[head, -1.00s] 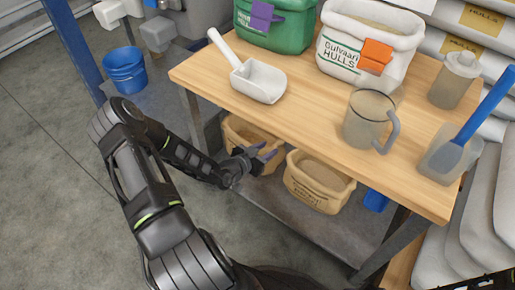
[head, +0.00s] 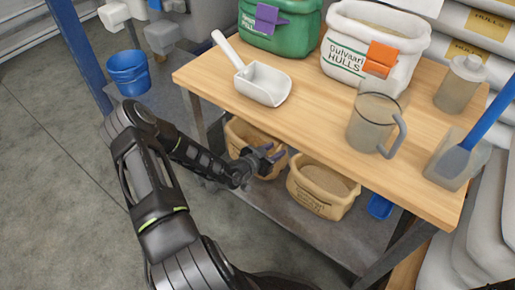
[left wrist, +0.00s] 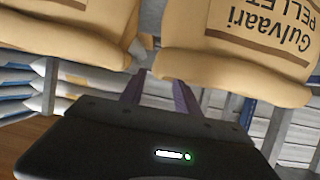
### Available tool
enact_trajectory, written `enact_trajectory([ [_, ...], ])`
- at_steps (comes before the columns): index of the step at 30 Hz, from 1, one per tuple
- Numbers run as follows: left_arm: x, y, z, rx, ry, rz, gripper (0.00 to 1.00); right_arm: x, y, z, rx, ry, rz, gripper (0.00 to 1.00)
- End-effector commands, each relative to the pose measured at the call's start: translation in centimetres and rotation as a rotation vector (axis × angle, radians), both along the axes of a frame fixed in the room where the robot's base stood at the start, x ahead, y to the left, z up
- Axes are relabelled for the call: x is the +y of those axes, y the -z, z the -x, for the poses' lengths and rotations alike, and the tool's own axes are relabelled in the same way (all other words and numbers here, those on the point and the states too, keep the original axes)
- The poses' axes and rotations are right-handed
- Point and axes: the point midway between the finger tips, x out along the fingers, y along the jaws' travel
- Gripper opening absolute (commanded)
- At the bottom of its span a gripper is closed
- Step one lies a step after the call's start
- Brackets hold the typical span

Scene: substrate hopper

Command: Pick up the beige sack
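Two beige sacks with rolled open tops stand on the lower shelf under the bench. The left one (head: 240,135) is partly hidden by my left gripper. The right one (head: 320,186) is clear of it and holds brownish fill. My left gripper (head: 273,156) is at the front of the left sack's right end, near the gap between the sacks. In the left wrist view its purple fingers (left wrist: 158,92) are apart with nothing between them. A sack printed "Gulvaari PELLET" (left wrist: 235,50) appears upside down there, close to one finger; contact is unclear. My right gripper is out of view.
The wooden bench top (head: 300,108) overhangs the shelf and bears a white scoop (head: 264,84), green and white sacks, and a jug (head: 372,125). A blue scoop (head: 380,207) lies right of the right sack. A blue bucket (head: 129,72) stands at the left.

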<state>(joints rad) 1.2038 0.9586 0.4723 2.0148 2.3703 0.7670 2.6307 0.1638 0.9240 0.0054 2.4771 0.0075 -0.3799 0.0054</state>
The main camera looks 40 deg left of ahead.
Motion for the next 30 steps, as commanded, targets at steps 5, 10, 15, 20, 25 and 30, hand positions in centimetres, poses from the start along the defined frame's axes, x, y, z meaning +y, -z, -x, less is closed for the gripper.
enact_trajectory([
  [5,-0.2,1.3,-2.4,-0.003,0.003,-0.001,0.38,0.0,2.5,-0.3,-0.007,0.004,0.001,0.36],
  [10,-0.2,1.7,-4.3,-0.001,0.001,-0.001,0.38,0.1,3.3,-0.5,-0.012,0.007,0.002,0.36],
  [15,-0.2,1.6,-4.5,0.0,0.001,0.0,0.38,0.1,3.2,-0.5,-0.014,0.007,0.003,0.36],
  [20,-0.2,1.6,-4.5,0.0,0.001,0.0,0.38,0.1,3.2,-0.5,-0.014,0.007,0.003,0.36],
  [25,-0.2,1.6,-4.5,0.0,0.001,0.0,0.38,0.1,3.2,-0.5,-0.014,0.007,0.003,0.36],
  [30,-0.2,1.6,-4.5,0.0,0.001,0.0,0.36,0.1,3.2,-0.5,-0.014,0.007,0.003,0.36],
])
